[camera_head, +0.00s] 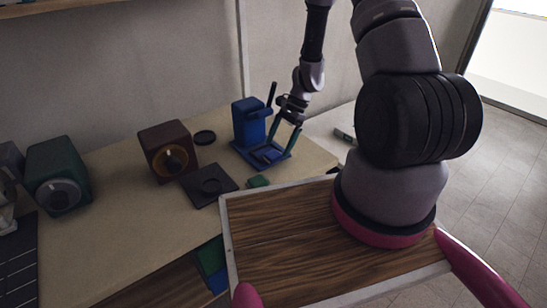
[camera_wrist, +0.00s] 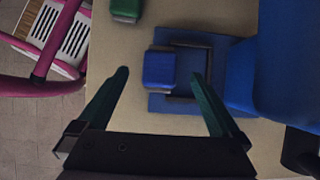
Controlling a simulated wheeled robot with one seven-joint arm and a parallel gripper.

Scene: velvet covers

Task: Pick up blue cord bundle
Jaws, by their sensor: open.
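A small blue block-like bundle (camera_wrist: 159,69), which I take to be the blue cord bundle, lies at the edge of a flat blue base (camera_wrist: 220,50) in the wrist view. No separate cord strands can be made out. In the head view the bundle (camera_head: 268,156) is small and partly mixed with the blue base. My gripper (camera_wrist: 160,75) is open, with one green finger on each side of the bundle in the picture. It also shows in the head view (camera_head: 280,149), just above the base. I cannot tell the exact height left, and no contact is visible.
A tall blue machine (camera_head: 249,122) rises from the base beside my gripper. A small green item (camera_head: 258,181) lies near the table's front edge. Bare table (camera_head: 125,220) lies between.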

